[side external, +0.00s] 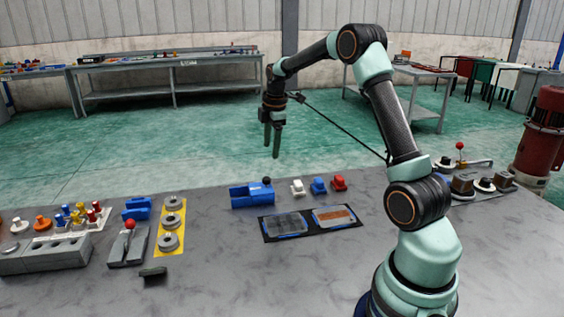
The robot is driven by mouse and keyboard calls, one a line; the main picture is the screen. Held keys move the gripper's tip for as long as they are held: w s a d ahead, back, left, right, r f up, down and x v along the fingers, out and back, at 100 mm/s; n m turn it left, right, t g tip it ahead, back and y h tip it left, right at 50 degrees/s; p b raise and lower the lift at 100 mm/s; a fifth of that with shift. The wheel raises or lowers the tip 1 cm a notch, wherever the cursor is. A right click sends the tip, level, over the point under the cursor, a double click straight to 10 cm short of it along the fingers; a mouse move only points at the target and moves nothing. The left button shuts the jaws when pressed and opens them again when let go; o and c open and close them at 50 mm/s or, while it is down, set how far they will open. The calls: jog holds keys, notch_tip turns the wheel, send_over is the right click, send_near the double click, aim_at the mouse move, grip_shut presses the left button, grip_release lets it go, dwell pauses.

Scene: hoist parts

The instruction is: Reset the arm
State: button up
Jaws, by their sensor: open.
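My gripper (272,141) hangs from my raised arm, fingers pointing down, well above the table's far edge. Its two dark fingers are parted, with nothing visible between them. My arm rises from the table's right front, bends at the top and reaches left. A thin dark cable or rod runs from near the gripper to my lower arm.
Further left are a yellow strip (160,243) with grey rings and a lever block (129,246). The front middle is clear.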

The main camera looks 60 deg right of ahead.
jog(key=s+a+r+m+t, duration=0.1)
jog(key=s+a+r+m, duration=0.2)
jog(key=a+r, duration=0.35)
jog(key=s+a+r+m+t, duration=0.1)
jog(key=s+a+r+m, duration=0.15)
jog(key=a, duration=0.75)
jog(key=s+a+f+m+t+y, duration=0.1)
jog(key=s+a+m, duration=0.4)
jog(key=s+a, duration=0.5)
jog(key=shift+s+m+t, duration=0.3)
jog(key=shift+s+m, duration=0.05)
jog(key=shift+s, duration=0.35)
